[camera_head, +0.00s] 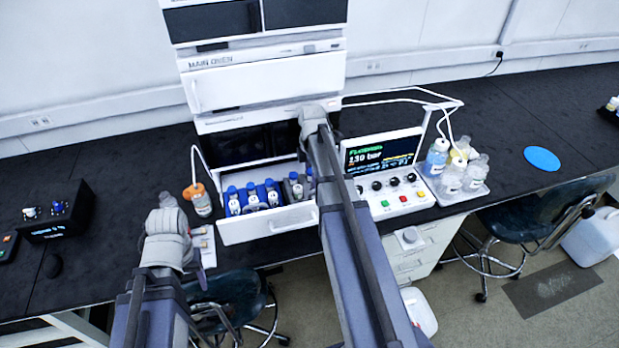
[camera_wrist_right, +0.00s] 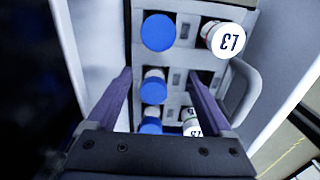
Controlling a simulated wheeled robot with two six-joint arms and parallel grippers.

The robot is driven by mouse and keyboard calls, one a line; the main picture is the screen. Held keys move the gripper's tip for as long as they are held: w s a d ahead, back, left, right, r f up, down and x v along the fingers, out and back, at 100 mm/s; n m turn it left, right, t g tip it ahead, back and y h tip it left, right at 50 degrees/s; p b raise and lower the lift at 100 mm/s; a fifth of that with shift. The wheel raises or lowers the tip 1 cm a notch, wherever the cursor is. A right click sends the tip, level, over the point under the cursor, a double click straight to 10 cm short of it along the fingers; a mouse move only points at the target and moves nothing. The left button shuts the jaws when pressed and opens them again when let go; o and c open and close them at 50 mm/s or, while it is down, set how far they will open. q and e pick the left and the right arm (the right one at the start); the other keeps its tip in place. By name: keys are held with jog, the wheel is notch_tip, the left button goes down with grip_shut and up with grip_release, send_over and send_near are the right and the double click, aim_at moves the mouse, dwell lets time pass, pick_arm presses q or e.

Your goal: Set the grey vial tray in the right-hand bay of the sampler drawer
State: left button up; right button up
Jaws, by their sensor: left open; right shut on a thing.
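The sampler drawer (camera_head: 268,225) is pulled out, with a white front. The grey vial tray (camera_head: 293,188) shows at the drawer's right end, partly hidden by my right arm. In the right wrist view the grey tray (camera_wrist_right: 181,56) carries blue-capped and white-capped vials, one cap marked "L3". My right gripper (camera_wrist_right: 158,73) is shut on the tray, one finger along each side. I cannot tell whether the tray rests on the drawer floor. My left gripper (camera_head: 168,202) is open and empty, left of the drawer.
Blue racks with vials (camera_head: 252,197) fill the drawer's left part. An orange-capped bottle (camera_head: 201,201) stands close to the drawer's left side. A control panel with screen (camera_head: 382,165) stands right of the drawer, and a bottle tray (camera_head: 470,198) is beyond it.

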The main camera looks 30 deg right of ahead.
aim_at(310, 172)
jog(key=shift+f, duration=0.15)
jog(key=o, duration=1.5)
jog(key=shift+w+a, duration=0.1)
jog(key=shift+a, duration=0.15)
jog(key=shift+d, duration=0.15)
jog(key=shift+r, duration=0.2)
notch_tip(310, 172, up, 8)
jog(key=p, duration=0.7)
jog(key=shift+f+p, duration=0.2)
jog(key=shift+p, duration=0.15)
